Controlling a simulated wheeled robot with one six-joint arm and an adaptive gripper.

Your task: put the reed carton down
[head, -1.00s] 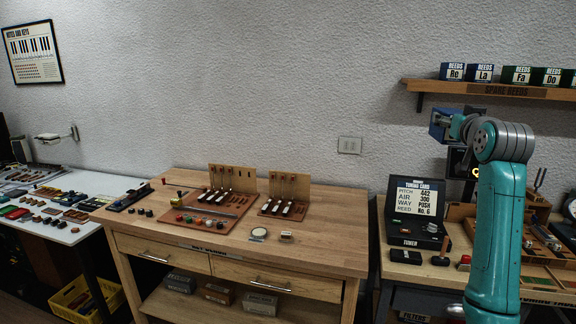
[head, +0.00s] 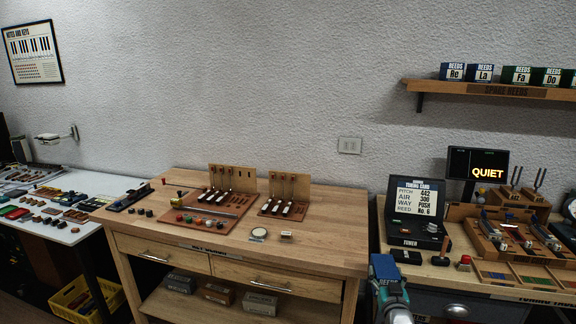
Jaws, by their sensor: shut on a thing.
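My teal arm (head: 388,285) shows low in the head view, in front of the gap between the wooden bench and the tuning table. My gripper cannot be made out there; the arm's own links or the picture edge hide it. The carried reed carton cannot be made out either. Other reed cartons stand in a row on the wall shelf (head: 500,91): a blue Re carton (head: 453,72), a blue La carton (head: 483,73), a green Fa carton (head: 516,75) and a green Do carton (head: 546,77).
The wooden bench (head: 335,250) holds boards of reeds and small parts, with bare wood at its right. The tuning table at right carries the tuning card case (head: 418,205), a QUIET display (head: 488,173), tuning forks (head: 538,180) and a red button (head: 464,263). Small cartons (head: 219,293) lie under the bench.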

